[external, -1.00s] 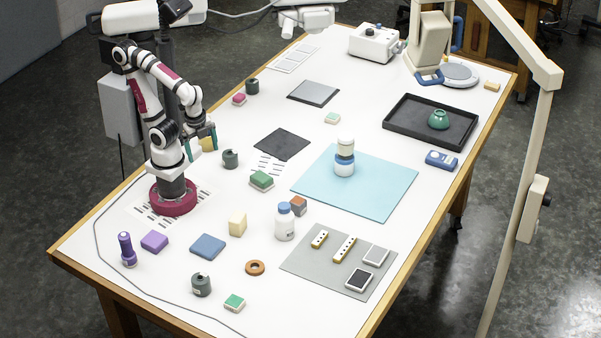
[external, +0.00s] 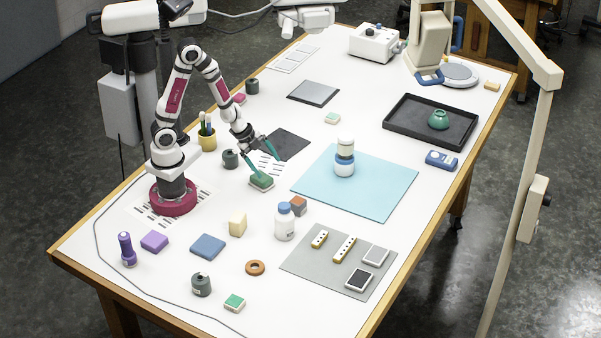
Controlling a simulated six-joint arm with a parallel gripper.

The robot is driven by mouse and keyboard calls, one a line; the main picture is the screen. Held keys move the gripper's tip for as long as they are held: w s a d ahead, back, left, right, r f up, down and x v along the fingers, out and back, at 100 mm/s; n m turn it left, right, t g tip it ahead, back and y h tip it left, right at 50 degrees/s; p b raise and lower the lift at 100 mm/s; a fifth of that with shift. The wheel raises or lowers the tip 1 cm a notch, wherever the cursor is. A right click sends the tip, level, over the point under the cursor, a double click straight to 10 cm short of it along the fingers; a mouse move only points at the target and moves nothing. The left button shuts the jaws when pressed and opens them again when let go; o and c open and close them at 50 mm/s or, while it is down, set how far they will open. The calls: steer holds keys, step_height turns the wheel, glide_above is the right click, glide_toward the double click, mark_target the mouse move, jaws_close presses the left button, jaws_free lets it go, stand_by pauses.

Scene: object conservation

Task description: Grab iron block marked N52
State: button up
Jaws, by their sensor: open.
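No N52 marking is legible at this size, so I cannot tell which piece is the iron block. My gripper (external: 262,167) is open and points down over a green-topped block (external: 261,182) with a pale base. Its teal fingers are spread at the block's top, one on the left and one at the back right. I cannot tell whether they touch it. The block rests on the white table. A brown and grey cube (external: 298,206) stands to the right, behind a white bottle (external: 285,222) with a blue cap.
A dark grey notched weight (external: 230,159) stands close left of my gripper, near a yellow brush cup (external: 207,139). A black mat (external: 285,143) lies behind, and a light blue mat (external: 385,195) with a jar (external: 344,160) lies right. The table front left holds several small blocks.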

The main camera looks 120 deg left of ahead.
steer(key=f+t+h, duration=0.1)
steer(key=d+f+n+t+h, duration=0.1)
steer(key=t, duration=0.1)
steer(key=f+t+h, duration=0.1)
steer(key=shift+s+d+f+n, duration=0.3)
steer(key=shift+s+d+f, duration=0.05)
steer(key=t, duration=0.1)
steer(key=r+n+t, duration=0.1)
steer(key=d+n+t, duration=0.1)
steer(key=shift+s+r+t+h, duration=0.25)
steer(key=shift+r+t+h, duration=0.05)
steer(key=shift+t, duration=0.1)
steer(key=shift+w+d+r, duration=0.1)
steer(key=shift+w+d, duration=0.05)
steer(key=shift+w, duration=0.1)
glide_toward(296, 200)
steer(key=w+f, duration=0.2)
steer(key=shift+w+f+t, duration=0.3)
steer(key=shift+f, duration=0.1)
steer(key=x, duration=0.3)
steer(key=r+x, duration=0.1)
steer(key=x, duration=0.1)
steer(key=shift+w+d+f, duration=0.1)
steer(key=shift+w, duration=0.4)
jaws_close()
